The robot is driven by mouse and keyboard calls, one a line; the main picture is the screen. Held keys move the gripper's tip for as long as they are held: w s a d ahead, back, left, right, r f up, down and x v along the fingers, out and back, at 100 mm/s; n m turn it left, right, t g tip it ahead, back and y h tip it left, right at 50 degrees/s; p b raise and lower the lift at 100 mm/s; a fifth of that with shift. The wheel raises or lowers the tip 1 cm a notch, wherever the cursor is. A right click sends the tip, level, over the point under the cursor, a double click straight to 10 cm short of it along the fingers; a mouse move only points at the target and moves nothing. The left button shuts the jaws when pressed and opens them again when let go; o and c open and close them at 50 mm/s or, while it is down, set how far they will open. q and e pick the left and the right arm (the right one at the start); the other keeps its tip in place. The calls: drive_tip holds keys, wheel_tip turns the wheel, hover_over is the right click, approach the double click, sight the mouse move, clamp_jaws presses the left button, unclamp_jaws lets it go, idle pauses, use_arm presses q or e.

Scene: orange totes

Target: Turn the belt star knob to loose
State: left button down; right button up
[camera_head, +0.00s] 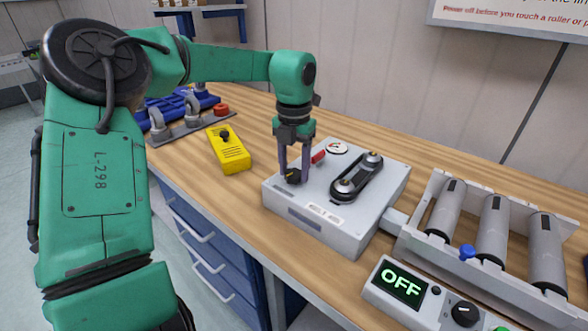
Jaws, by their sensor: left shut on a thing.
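The belt unit is a light grey box (345,235) on the wooden bench, with a black belt loop around two rollers (357,177) on top. A black star knob (296,177) sits on the left part of its top. My left gripper (296,170) points down with its fingers around the knob and is shut on it. The fingers partly hide the knob, so its exact angle is hard to read. A small red piece (318,157) and a round white dial (337,147) lie just behind the gripper. My right gripper is not in view.
A yellow box with a black knob (229,155) stands left of the unit. A roller conveyor (490,230) with a blue knob (467,252) is at the right. A control box reading OFF (402,284) is in front of it. Blue drawers (205,240) are below the bench.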

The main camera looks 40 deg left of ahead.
sight(294, 173)
use_arm(q)
drive_tip(key=shift+w+r+n, duration=0.15)
drive_tip(key=shift+n, duration=1.05)
drive_tip(key=shift+c, duration=1.4)
unclamp_jaws()
wheel_tip(294, 173, up, 14)
drive_tip(key=p, duration=0.1)
drive_tip(key=shift+r, duration=0.25)
